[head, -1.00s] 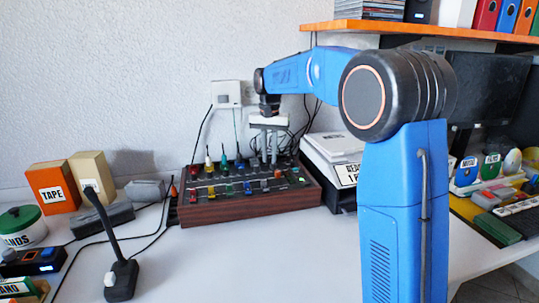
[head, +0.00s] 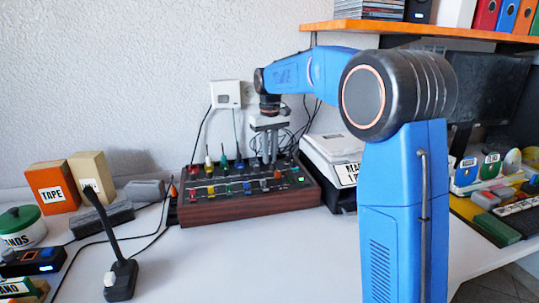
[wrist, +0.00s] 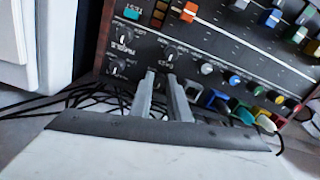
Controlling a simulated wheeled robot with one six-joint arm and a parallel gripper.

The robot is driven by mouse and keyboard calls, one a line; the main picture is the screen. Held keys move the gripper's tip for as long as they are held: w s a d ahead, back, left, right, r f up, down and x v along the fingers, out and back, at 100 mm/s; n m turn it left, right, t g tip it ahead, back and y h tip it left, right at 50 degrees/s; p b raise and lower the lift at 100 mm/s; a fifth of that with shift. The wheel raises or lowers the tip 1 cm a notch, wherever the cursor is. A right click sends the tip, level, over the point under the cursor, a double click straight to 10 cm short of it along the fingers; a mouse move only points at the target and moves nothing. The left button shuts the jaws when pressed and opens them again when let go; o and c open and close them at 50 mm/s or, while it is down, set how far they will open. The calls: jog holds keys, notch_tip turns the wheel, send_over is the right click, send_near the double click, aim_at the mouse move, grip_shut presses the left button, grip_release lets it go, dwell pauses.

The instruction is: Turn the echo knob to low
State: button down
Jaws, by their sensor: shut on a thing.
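The mixer panel (head: 250,207) is a dark console with wooden sides on the desk against the wall. My gripper (head: 270,160) reaches down to its back right part. In the wrist view my gripper (wrist: 161,76) has its two grey fingers close together at the panel, shut on a small knob that they mostly hide. I cannot read that knob's label or its pointer, so its setting is not clear. Other black knobs with white pointers stand close by: one just past the fingertips (wrist: 170,53), and two to the left, an upper one (wrist: 125,35) and a lower one (wrist: 118,66).
Black cables run behind the panel. A white box-like device (head: 333,150) stands right of the panel. A microphone (head: 120,275) stands at the front left.

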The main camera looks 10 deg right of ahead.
aim_at(270, 158)
jog(key=shift+n, duration=2.2)
jog(key=c, duration=1.9)
grip_release()
jog(key=shift+c, duration=0.2)
jog(key=shift+r, duration=0.1)
notch_tip(270, 158, up, 17)
jog(key=shift+r, duration=0.15)
